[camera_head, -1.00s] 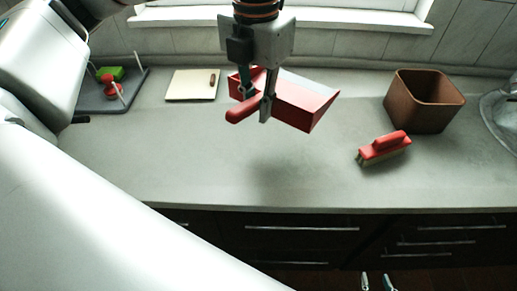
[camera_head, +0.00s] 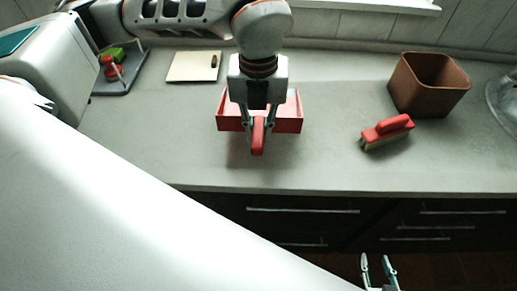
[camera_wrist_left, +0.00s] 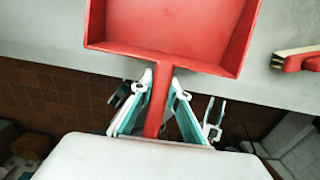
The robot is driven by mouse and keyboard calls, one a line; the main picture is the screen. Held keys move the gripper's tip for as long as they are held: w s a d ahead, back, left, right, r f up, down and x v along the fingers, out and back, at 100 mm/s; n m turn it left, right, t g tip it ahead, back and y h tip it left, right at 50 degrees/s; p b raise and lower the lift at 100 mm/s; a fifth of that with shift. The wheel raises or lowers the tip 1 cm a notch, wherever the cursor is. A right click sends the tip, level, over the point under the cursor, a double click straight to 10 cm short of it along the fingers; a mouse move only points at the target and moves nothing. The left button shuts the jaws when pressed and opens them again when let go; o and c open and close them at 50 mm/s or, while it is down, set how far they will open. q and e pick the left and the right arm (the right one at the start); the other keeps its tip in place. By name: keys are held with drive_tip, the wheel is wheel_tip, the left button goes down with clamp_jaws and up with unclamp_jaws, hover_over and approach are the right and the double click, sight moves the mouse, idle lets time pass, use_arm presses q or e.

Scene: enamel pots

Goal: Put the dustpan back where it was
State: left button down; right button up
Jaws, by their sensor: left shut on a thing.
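The red dustpan (camera_head: 287,122) is in the middle of the head view, its tray toward the wall and its handle toward the front edge. My left gripper (camera_head: 258,130) is shut on the dustpan's handle from above. In the left wrist view, the two fingertips (camera_wrist_left: 162,92) lie on either side of the handle and the red tray (camera_wrist_left: 170,25) is beyond them. The dustpan seems to be held just above the counter; whether it touches cannot be told. My right gripper (camera_head: 379,272) is low at the bottom edge, in front of the drawers, with its fingers apart and empty.
A red brush (camera_head: 386,132) lies on the grey counter (camera_head: 320,165) to the right, before a brown bin (camera_head: 430,85). A cutting board (camera_head: 192,66) and a dark rack (camera_head: 122,75) with green and red items stand at the back left. The counter around the dustpan is clear.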

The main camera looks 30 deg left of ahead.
sight(258, 125)
use_arm(q)
wheel_tip(258, 125, down, 4)
drive_tip(key=shift+f, duration=2.3)
drive_tip(key=c, duration=2)
unclamp_jaws()
drive_tip(key=shift+o, duration=0.2)
wheel_tip(258, 125, up, 11)
drive_tip(key=shift+r+b, duration=0.1)
drive_tip(key=shift+b, duration=0.25)
drive_tip(key=shift+s+r, duration=0.1)
drive_tip(key=shift+r, duration=0.35)
